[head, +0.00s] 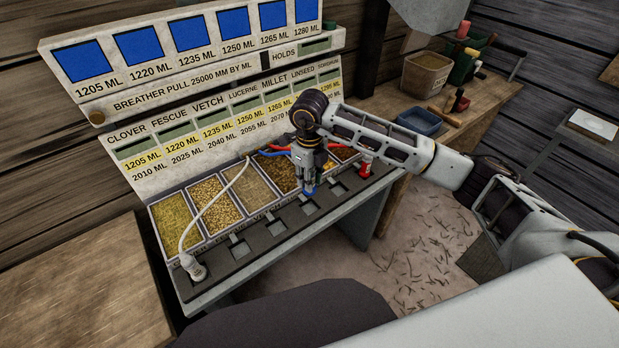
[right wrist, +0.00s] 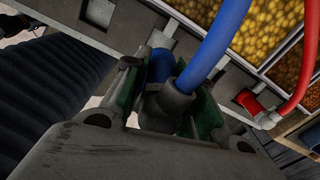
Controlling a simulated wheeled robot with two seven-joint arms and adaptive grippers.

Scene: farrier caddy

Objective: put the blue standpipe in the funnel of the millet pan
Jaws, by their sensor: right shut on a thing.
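The blue standpipe (right wrist: 160,66) is gripped in my right gripper (head: 309,188). In the right wrist view, the fingers of my right gripper (right wrist: 168,97) close on its grey elbow, and the blue hose (right wrist: 226,34) runs up and away. In the head view only a bit of blue shows below the fingers, over the dark front ledge of the pan row, near a square opening. I cannot tell whether its lower end is in an opening. The millet label (head: 274,82) is on the lower board; the gripper partly covers the pans below it. My left gripper is not in view.
A white standpipe (head: 193,268) with a pale hose stands at the ledge's left end. A red standpipe (head: 366,166) stands toward the right end and shows in the right wrist view (right wrist: 250,103). Seed pans (head: 215,204) line the back. A side bench holds a blue tray (head: 419,121).

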